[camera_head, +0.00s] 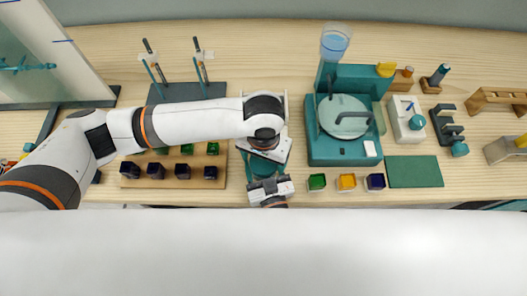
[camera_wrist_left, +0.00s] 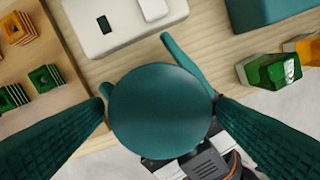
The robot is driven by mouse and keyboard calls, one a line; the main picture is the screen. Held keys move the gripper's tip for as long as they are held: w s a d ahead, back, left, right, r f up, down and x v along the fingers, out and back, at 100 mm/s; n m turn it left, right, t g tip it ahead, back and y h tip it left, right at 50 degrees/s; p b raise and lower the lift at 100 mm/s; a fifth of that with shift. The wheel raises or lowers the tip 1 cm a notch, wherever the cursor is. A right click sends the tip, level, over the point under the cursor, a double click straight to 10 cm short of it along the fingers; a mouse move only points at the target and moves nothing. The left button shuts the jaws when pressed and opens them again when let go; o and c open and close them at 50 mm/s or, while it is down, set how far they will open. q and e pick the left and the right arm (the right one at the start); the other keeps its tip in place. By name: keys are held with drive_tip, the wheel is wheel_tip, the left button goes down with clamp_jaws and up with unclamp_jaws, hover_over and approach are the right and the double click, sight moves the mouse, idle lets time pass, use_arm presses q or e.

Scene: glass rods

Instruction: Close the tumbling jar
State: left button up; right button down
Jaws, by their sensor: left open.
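A round, smooth teal disc (camera_wrist_left: 160,110), which looks like the top of the tumbling jar, fills the middle of the left wrist view. My left gripper (camera_wrist_left: 160,105) is open above it, with one ribbed finger on each side. Whether the fingers touch it cannot be told. In the head view my left gripper (camera_head: 264,165) points down at the front of the table, and the teal below it is mostly covered. My right gripper (camera_head: 270,188) is close in front there. Its slim teal fingers (camera_wrist_left: 185,62) pass beneath the disc. Their contact with the jar body is hidden.
A teal machine (camera_head: 342,157) stands right of the grippers. A white device (camera_wrist_left: 125,22) is just behind the disc. A wooden tray (camera_head: 130,184) with several small dark and green blocks is at the left. Green (camera_head: 317,182), yellow and dark blocks lie close to the right.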

use_arm(q)
drive_tip(key=c, duration=1)
drive_tip(key=m, duration=0.3)
drive_tip(key=shift+c, duration=0.2)
drive_tip(key=o, duration=1.1)
drive_tip(key=shift+r, duration=2.3)
